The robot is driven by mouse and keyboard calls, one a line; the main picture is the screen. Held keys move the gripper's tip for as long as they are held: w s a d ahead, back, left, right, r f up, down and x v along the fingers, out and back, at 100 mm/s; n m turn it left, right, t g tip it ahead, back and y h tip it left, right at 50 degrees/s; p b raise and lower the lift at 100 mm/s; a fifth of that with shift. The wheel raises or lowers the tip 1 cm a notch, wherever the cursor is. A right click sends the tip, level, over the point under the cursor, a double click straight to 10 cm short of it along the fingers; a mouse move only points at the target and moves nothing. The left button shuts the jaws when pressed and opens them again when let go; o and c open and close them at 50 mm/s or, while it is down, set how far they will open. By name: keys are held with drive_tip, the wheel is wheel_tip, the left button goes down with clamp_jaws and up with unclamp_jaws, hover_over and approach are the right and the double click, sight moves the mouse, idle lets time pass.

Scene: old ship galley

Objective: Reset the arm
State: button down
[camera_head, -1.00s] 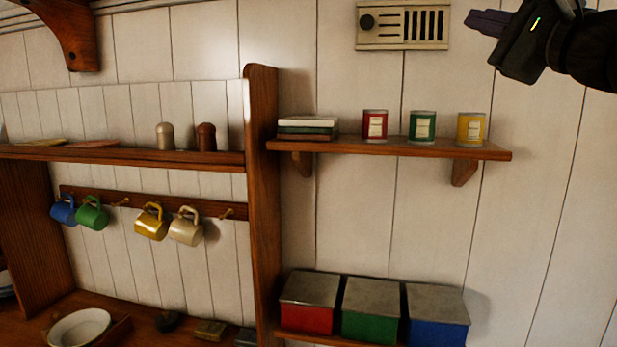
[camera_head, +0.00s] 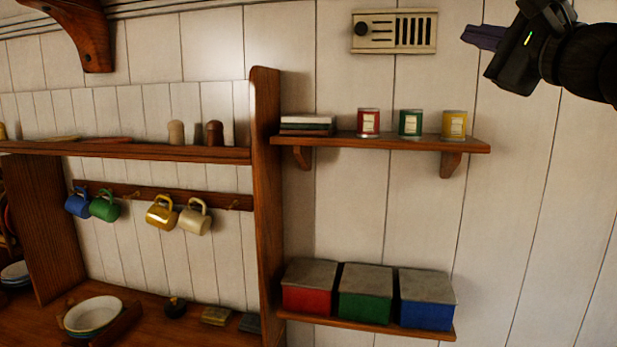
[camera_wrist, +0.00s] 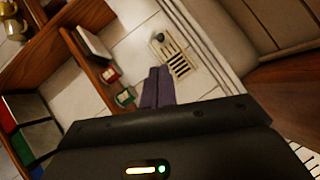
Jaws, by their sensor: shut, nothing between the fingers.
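My gripper (camera_head: 482,37) is at the upper right of the head view, raised in front of the white plank wall. Its purple fingers point left and are closed together with nothing between them. In the wrist view the shut fingers (camera_wrist: 158,87) show in the middle, with the wall and shelves beyond them. The gripper appears apart from everything around it.
A wall shelf (camera_head: 380,147) holds red (camera_head: 368,122), green (camera_head: 410,122) and yellow (camera_head: 454,124) tins. A vent (camera_head: 394,31) is above. Lidded red, green and blue boxes stand on a lower shelf (camera_head: 365,325). Mugs (camera_head: 162,212) hang at left. The right wall is bare.

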drive_tip(key=w+f+g+h, duration=0.15)
drive_tip(key=w+f, duration=0.25)
drive_tip(key=f, duration=0.4)
drive_tip(key=w+f+g+h, duration=0.1)
drive_tip(key=w+f+g, duration=0.2)
drive_tip(key=f, duration=0.6)
drive_tip(key=a+f+n+g+h, duration=0.25)
drive_tip(key=f+n+g, duration=0.2)
drive_tip(key=f, duration=1.55)
drive_tip(key=s+a+f+n+g+h, duration=0.1)
drive_tip(key=s+f+n, duration=0.3)
drive_tip(key=f, duration=0.5)
drive_tip(key=s+a+f+n+g, duration=0.3)
drive_tip(key=s+f+n+g, duration=0.1)
drive_tip(key=s+f, duration=0.5)
drive_tip(key=s+a+f+n+g+h, duration=0.1)
drive_tip(key=s+f+n, duration=0.4)
drive_tip(key=f, duration=0.6)
drive_tip(key=shift+s+a+g+h, duration=0.3)
drive_tip(key=shift+s+a+g, duration=0.5)
drive_tip(key=shift+g, duration=0.3)
drive_tip(key=shift+w+a+r, duration=0.1)
drive_tip(key=shift+w, duration=0.1)
